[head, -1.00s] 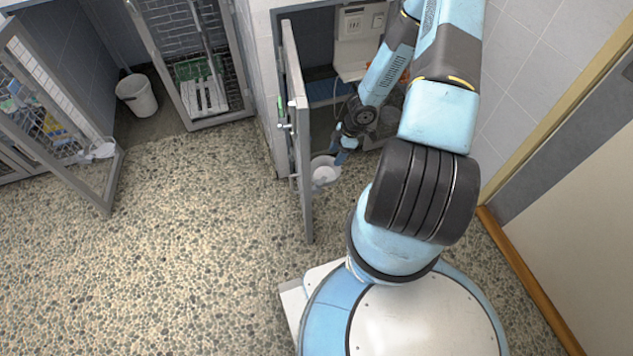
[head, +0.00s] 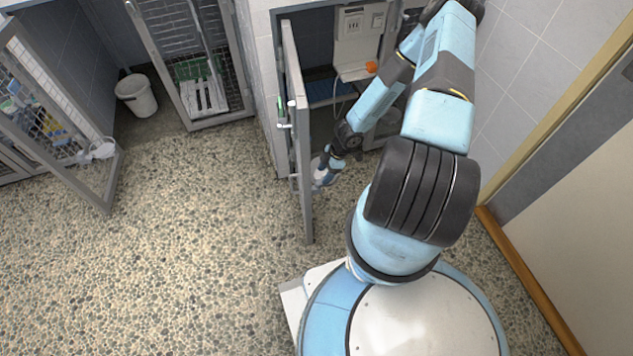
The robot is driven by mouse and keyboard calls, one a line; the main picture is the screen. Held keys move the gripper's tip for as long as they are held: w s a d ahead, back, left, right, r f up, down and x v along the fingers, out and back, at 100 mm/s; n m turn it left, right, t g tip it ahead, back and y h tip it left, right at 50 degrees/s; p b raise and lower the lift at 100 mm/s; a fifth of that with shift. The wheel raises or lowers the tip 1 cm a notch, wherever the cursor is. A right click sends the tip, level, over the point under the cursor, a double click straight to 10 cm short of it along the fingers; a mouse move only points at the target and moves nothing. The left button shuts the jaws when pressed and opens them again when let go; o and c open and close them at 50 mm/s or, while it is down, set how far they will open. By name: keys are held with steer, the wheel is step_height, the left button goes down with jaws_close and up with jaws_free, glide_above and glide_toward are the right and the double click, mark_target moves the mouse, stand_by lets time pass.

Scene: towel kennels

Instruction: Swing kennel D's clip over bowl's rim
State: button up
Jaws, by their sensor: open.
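A pale bowl (head: 318,178) sits at the inner face of the open grey kennel door (head: 302,145), low on the panel, in the head view. My gripper (head: 327,172) is over the bowl and covers much of it. Its jaws are open; the fingertips are small and partly hidden. I cannot tell whether they touch the bowl. The clip at the bowl's rim is too small or hidden to make out. No letter on this kennel can be read.
The kennel interior behind my arm holds a white wall unit (head: 357,45) and an orange item (head: 371,67). To the left are another open mesh door (head: 110,185), a white bucket (head: 137,95) and a green-and-white rack (head: 203,92). The pebbled floor (head: 200,260) is clear.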

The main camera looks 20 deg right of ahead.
mark_target(319, 181)
steer(key=shift+x, duration=2.6)
steer(key=shift+c, duration=0.2)
steer(key=c, duration=1)
steer(key=shift+n+g, duration=0.3)
steer(key=shift+n, duration=0.4)
steer(key=o, duration=1)
steer(key=shift+o, duration=0.2)
steer(key=shift+r, duration=0.1)
steer(key=v, duration=1.3)
steer(key=shift+r, duration=0.2)
